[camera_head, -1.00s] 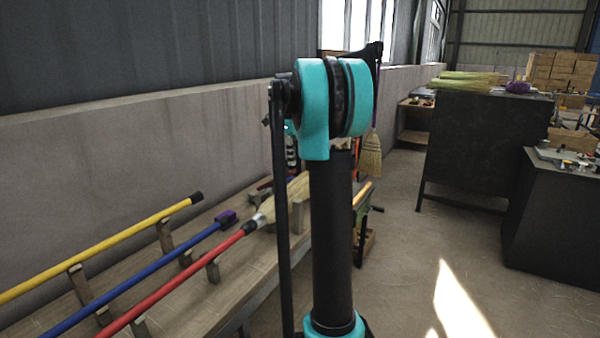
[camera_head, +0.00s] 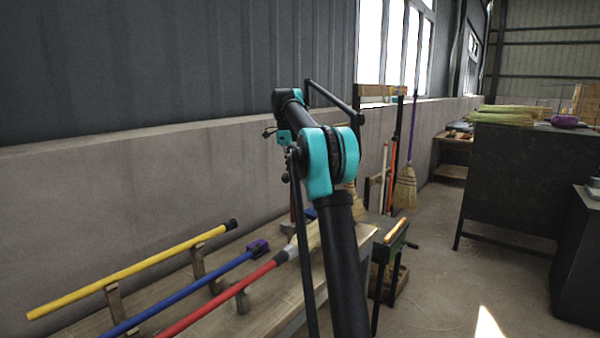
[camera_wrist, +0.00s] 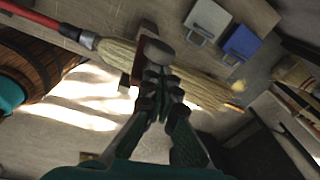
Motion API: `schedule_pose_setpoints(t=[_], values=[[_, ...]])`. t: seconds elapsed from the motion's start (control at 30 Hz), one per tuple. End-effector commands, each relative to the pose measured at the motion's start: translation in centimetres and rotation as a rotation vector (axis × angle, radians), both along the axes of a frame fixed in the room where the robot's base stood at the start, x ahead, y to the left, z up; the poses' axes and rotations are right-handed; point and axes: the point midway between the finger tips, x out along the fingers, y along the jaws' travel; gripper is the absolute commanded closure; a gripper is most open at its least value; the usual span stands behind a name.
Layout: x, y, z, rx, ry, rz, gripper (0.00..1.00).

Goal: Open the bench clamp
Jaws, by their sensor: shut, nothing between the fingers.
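In the wrist view, what looks like the bench clamp (camera_wrist: 150,50), a reddish-brown and grey block with a rounded grey end, sits at the straw head of the broom (camera_wrist: 110,52). My gripper (camera_wrist: 160,76) is shut and empty just below it in the picture; I cannot tell whether the fingertips touch it. Whether the clamp's jaws press on the straw is unclear. In the head view the red-handled broom (camera_head: 222,294) lies along the bench (camera_head: 285,300). My arm hides the clamp and my fingers there.
Yellow (camera_head: 130,268) and blue (camera_head: 180,292) handles rest on wooden supports beside the broom. In the wrist view, a grey box (camera_wrist: 208,20) and a blue box (camera_wrist: 241,42) lie past the straw. A wooden barrel (camera_wrist: 30,68) shows at left.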

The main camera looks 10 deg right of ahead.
Motion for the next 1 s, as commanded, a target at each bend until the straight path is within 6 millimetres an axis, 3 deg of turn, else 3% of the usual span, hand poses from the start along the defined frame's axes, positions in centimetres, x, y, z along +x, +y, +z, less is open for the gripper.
schedule_pose_setpoints(t=[0.3, 1.0], values=[[1.8, 1.4, -0.5, 0.001, 0.001, 0.001, 1.00], [2.0, 1.6, -0.1, 0.001, 0.001, 0.001, 1.00]])
